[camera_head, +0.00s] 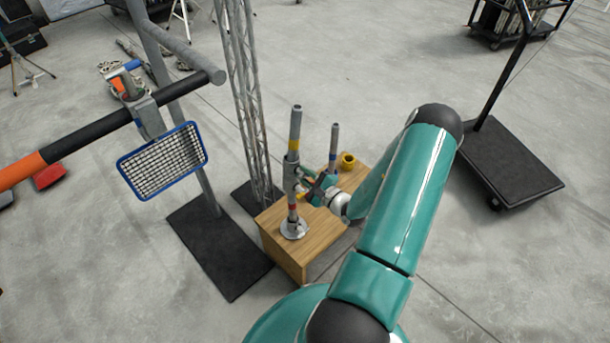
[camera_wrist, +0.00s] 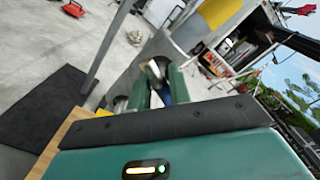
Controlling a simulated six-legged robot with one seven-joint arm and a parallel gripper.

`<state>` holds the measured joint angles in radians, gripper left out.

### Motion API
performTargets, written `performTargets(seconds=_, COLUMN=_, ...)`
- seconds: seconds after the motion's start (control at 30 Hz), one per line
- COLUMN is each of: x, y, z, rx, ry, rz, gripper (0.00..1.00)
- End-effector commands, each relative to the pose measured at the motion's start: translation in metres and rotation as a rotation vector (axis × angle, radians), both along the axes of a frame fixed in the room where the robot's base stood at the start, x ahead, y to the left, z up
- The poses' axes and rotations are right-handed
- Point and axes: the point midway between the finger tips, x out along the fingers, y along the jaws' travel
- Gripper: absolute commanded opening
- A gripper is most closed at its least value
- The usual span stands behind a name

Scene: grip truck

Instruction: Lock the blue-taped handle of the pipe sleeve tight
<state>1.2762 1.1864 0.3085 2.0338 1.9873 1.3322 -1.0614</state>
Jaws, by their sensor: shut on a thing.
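The upright grey pipe (camera_head: 294,135) stands on a round metal base (camera_head: 294,229) on a wooden box, with yellow and red bands on it. A metal sleeve (camera_head: 290,178) sits around the pipe at mid-height. My gripper (camera_head: 311,188) is beside the sleeve, on its right. In the wrist view my gripper's green fingers (camera_wrist: 160,88) are shut on a small part with blue showing, the blue-taped handle (camera_wrist: 166,95). The fingers hide most of the handle, so I cannot tell its exact angle.
The wooden box (camera_head: 285,257) also bears a shorter pipe (camera_head: 334,145) and a yellow ring (camera_head: 348,160). A lattice truss (camera_head: 247,90) stands close behind left. A blue-framed mesh lamp (camera_head: 163,161) hangs at left. A black cart (camera_head: 500,160) is at right.

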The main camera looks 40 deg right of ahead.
Motion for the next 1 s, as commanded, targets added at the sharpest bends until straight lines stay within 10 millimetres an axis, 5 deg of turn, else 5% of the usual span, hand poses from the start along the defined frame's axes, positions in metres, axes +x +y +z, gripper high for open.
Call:
performTargets(seconds=0.47, x=-0.0004, y=-0.0003, z=-0.0005, rx=0.166, ry=0.007, rz=0.000, gripper=0.00)
performTargets(seconds=1.0, x=-0.0010, y=-0.0004, z=-0.0011, rx=0.659, ry=0.023, rz=0.000, gripper=0.00)
